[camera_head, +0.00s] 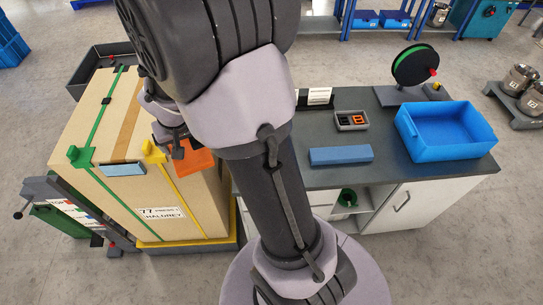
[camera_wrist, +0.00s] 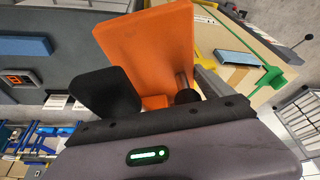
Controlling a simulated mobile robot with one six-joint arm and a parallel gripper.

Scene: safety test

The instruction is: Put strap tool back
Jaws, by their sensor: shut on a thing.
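An orange tool (camera_head: 193,160), which looks like the strap tool, is at the right side of the big carton's top in the head view. It fills the upper middle of the wrist view (camera_wrist: 150,45) as a flat orange block. My gripper (camera_head: 178,150) is shut on it, with dark fingers around its lower part in the wrist view (camera_wrist: 150,97). My arm covers much of the head view's middle. I cannot tell whether the tool touches the carton.
The carton (camera_head: 110,120) has a green strap (camera_head: 105,185) and a yellow strap (camera_head: 172,185). The grey counter (camera_head: 400,175) holds a small tray (camera_head: 338,127) with orange-marked contents, a blue block (camera_head: 340,155), a blue bin (camera_head: 450,150) and a green reel (camera_head: 413,65).

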